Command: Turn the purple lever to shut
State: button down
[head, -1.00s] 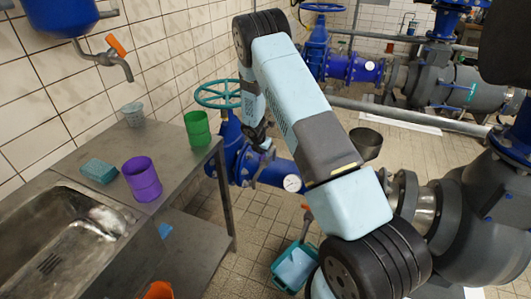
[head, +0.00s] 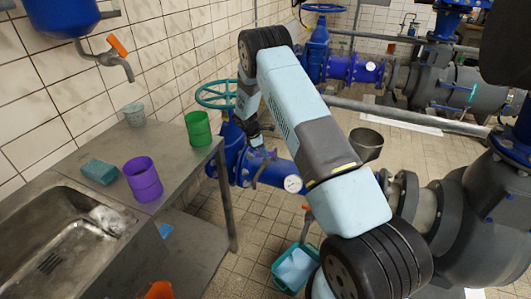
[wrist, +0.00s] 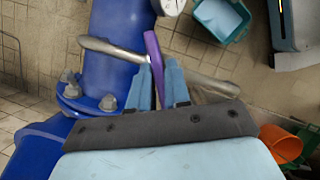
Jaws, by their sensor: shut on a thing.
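The purple lever (wrist: 153,50) shows in the wrist view as a flat bar between the two blue fingers of my gripper (wrist: 162,85). My gripper is shut on it. The lever's far end sticks out past the fingertips, and its root is hidden by the fingers and the gripper body. A blue pipe (wrist: 122,40) with a bolted flange runs just left of it. In the head view my gripper is small and dark at the blue pipe (head: 284,172), below the teal handwheel; the lever is hard to make out there.
A bent grey metal rod (wrist: 100,45) passes close behind the fingers. A round white gauge (head: 292,184) sits on the pipe end. A steel sink bench (head: 195,165) with a purple cup (head: 142,180) and green cup (head: 198,129) stands left. A teal bucket (head: 295,268) is on the floor.

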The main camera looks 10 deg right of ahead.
jog(key=m+g, duration=0.1)
jog(key=m, duration=0.2)
jog(key=m+g+y, duration=0.1)
jog(key=m, duration=0.1)
jog(key=shift+d+f+m, duration=0.2)
jog(key=shift+m, duration=0.2)
dwell(0.4)
jog(key=c, duration=1.2)
grip_release()
jog(key=shift+o, duration=0.2)
jog(key=shift+w+r, duration=0.1)
jog(key=shift+w+a+r, duration=0.1)
jog(key=shift+a+r, duration=0.05)
jog(key=shift+r, duration=0.05)
jog(key=v, duration=1.3)
jog(key=shift+w, duration=0.15)
